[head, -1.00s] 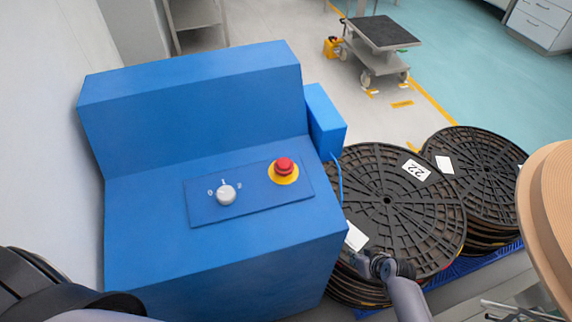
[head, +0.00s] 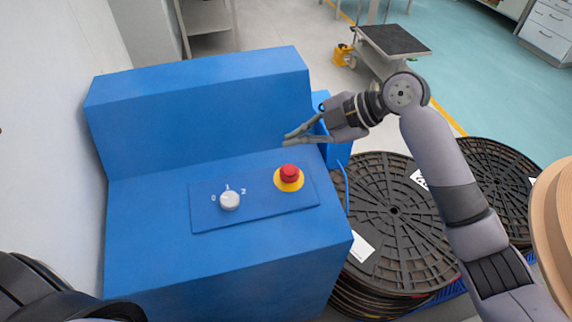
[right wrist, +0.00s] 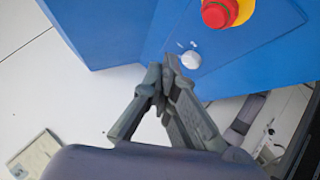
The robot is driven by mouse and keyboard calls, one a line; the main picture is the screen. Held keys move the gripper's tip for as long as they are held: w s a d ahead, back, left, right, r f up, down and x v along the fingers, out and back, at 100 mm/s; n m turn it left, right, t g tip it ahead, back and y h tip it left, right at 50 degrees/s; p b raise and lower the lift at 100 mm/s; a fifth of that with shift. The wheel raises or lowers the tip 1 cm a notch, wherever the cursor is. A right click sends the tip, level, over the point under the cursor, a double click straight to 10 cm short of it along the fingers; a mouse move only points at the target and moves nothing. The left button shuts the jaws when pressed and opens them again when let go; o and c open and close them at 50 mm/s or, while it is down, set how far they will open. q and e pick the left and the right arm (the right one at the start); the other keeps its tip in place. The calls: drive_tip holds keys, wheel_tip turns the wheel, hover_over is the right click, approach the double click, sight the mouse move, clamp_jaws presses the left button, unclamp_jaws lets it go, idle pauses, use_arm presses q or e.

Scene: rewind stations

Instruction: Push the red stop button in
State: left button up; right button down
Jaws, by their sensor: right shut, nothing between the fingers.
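The red stop button (head: 289,172) stands on a yellow round base on the raised panel (head: 260,205) of the blue console (head: 140,225). It also shows at the top of the right wrist view (right wrist: 215,12). My right gripper (head: 288,140) is shut and empty. In the head view it appears just behind and above the button, apart from it. In the right wrist view its closed fingertips (right wrist: 163,70) lie below the button and the white knob. My left gripper is not in view; only dark parts of my left side show at the bottom left.
A white rotary knob (head: 229,200) with marks sits left of the button on the same panel. The console's tall back block (head: 200,110) rises behind. Stacked black reels (head: 395,215) stand to the right. A wheeled cart (head: 392,40) is farther back.

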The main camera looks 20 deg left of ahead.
sight(291, 174)
drive_tip(key=shift+s+a+r+n+g+h, duration=0.2)
drive_tip(key=shift+s+r+n+g+h, duration=0.15)
drive_tip(key=shift+s+r+n, duration=0.65)
drive_tip(key=shift+w+f, duration=0.15)
drive_tip(key=shift+f, duration=0.2)
drive_tip(key=f+b, duration=0.4)
drive_tip(key=f, duration=0.1)
drive_tip(key=w+f+b, duration=0.1)
drive_tip(key=f+b, duration=0.1)
drive_tip(key=f, duration=0.1)
drive_tip(key=shift+a+f, duration=0.25)
drive_tip(key=shift+a, duration=0.1)
idle(0.3)
drive_tip(key=shift+w+f+b, duration=0.1)
drive_tip(key=shift+f+b, duration=0.25)
drive_tip(key=shift+f, duration=0.05)
drive_tip(key=shift+f+b, duration=0.5)
drive_tip(key=shift+f, duration=0.2)
idle(0.7)
drive_tip(key=shift+r, duration=0.1)
drive_tip(key=shift+r+p, duration=0.65)
drive_tip(key=shift+r, duration=0.3)
